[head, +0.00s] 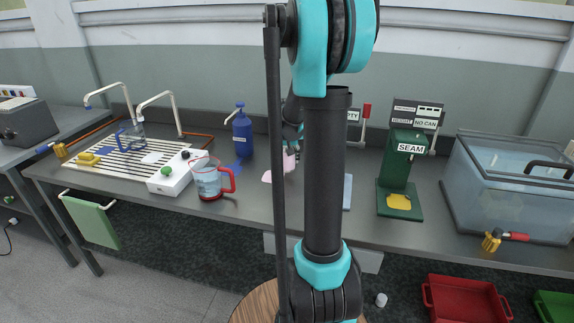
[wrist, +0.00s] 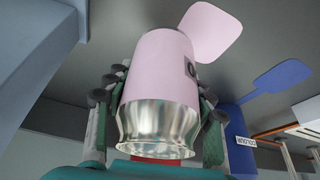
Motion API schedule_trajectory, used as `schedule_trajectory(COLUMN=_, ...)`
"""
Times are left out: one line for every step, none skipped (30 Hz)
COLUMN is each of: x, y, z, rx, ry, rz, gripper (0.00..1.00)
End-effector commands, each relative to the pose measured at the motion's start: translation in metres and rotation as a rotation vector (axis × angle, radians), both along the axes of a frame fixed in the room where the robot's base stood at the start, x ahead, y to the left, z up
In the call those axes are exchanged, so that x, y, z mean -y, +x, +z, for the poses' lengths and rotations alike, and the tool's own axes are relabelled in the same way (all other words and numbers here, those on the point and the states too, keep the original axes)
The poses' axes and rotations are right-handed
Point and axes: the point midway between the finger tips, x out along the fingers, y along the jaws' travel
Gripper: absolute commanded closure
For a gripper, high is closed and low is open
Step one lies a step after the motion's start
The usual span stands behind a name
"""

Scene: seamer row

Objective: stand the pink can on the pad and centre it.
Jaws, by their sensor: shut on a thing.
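The pink can (wrist: 160,65) has a silver necked open end, and in the wrist view that end faces my camera. My gripper (wrist: 155,100) is shut on it, with fingers on both sides. In the head view the can (head: 289,162) shows only in part behind my arm, beside a flat pink paddle-shaped mat (head: 267,177). I cannot tell whether the can touches the surface beneath. The green seamer (head: 396,165) stands to the right with a yellow pad (head: 398,201) on its base; the pad looks empty.
A red-handled jug (head: 208,180), a white box with knobs (head: 176,176) and a blue bottle (head: 242,134) stand left of my arm. A pale blue mat (head: 347,192) lies between arm and seamer. A clear lidded tank (head: 505,195) stands at the right.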

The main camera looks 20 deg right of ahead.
Motion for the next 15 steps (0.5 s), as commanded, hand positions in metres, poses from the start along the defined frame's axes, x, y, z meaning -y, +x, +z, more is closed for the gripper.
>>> schedule_trajectory(x=0.002, y=0.004, z=0.000, rx=0.000, ry=0.000, rz=-0.001, gripper=0.87)
schedule_trajectory(x=0.003, y=0.008, z=0.000, rx=0.000, ry=0.000, rz=-0.001, gripper=0.87)
schedule_trajectory(x=0.004, y=0.008, z=-0.005, rx=0.000, ry=0.000, rz=-0.001, gripper=0.87)
schedule_trajectory(x=0.003, y=0.008, z=-0.010, rx=0.000, ry=0.000, rz=0.000, gripper=0.87)
schedule_trajectory(x=0.003, y=0.008, z=-0.015, rx=0.000, ry=0.000, rz=0.000, gripper=0.87)
schedule_trajectory(x=0.003, y=0.007, z=-0.021, rx=0.000, ry=0.000, rz=0.000, gripper=0.87)
schedule_trajectory(x=0.003, y=0.008, z=-0.025, rx=0.000, ry=0.000, rz=0.000, gripper=0.87)
schedule_trajectory(x=0.003, y=0.007, z=-0.029, rx=0.000, ry=0.000, rz=0.000, gripper=0.87)
schedule_trajectory(x=0.003, y=0.007, z=-0.033, rx=0.001, ry=0.000, rz=0.000, gripper=0.87)
schedule_trajectory(x=0.003, y=0.007, z=-0.035, rx=0.001, ry=0.000, rz=0.000, gripper=0.87)
schedule_trajectory(x=0.003, y=0.007, z=-0.035, rx=0.001, ry=0.000, rz=0.000, gripper=0.87)
schedule_trajectory(x=0.003, y=0.007, z=-0.036, rx=0.001, ry=0.000, rz=0.000, gripper=0.87)
schedule_trajectory(x=0.003, y=0.007, z=-0.035, rx=0.001, ry=0.000, rz=0.000, gripper=0.87)
schedule_trajectory(x=0.003, y=0.007, z=-0.035, rx=0.000, ry=0.000, rz=0.000, gripper=0.87)
schedule_trajectory(x=0.003, y=0.007, z=-0.035, rx=0.000, ry=0.000, rz=0.000, gripper=0.87)
